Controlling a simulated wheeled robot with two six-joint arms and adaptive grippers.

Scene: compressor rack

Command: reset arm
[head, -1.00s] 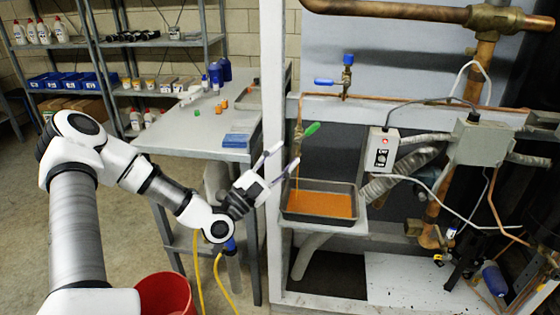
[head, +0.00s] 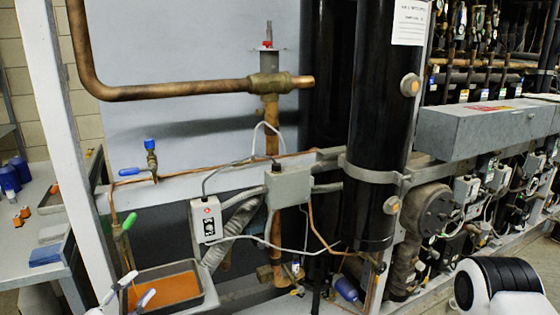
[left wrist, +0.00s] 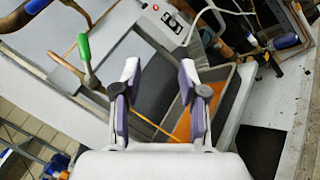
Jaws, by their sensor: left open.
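My left gripper (head: 142,284) is at the bottom left of the head view, with only its two light fingers showing. They are apart with nothing between them, in front of the tray (head: 207,290) of orange liquid. The left wrist view shows the same open fingers (left wrist: 158,72), with the orange liquid (left wrist: 182,126) beyond the right finger. The green valve handle (head: 130,221) stands above the tray; it also shows in the left wrist view (left wrist: 84,46), left of the fingers and apart from them. A thin orange stream runs below the valve. My right gripper is not in view.
A black cylinder (head: 378,130) stands at centre right, beside a rack of compressors. A bench (head: 20,262) with small bottles is at the left. A white and black link of mine shows at bottom right.

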